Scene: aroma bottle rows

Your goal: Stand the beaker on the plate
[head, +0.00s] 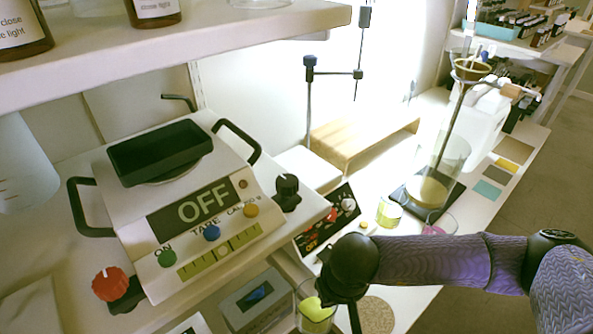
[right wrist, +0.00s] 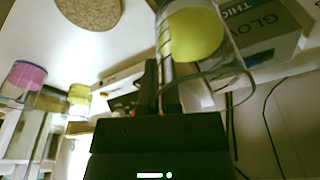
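A clear glass beaker with yellow-green liquid (head: 315,315) stands at the bottom edge of the head view, partly cut off. It is large at the top of the right wrist view (right wrist: 195,35), seen upside down. My right gripper (head: 354,312) points down close beside it. In the right wrist view its dark fingers (right wrist: 160,88) are close together at the beaker's wall and rim; I cannot tell if they pinch the glass. The plate is hard to single out; a flat white device top (head: 308,168) lies behind a black control panel. My left gripper is out of view.
A large balance (head: 205,215) with a black tray (head: 160,152) stands left. A round cork mat (head: 376,314) lies right of the beaker. Small beakers with yellow (head: 389,212) and pink (head: 438,226) contents and a tall glass vessel (head: 440,170) stand farther back. A shelf (head: 200,45) overhangs the left.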

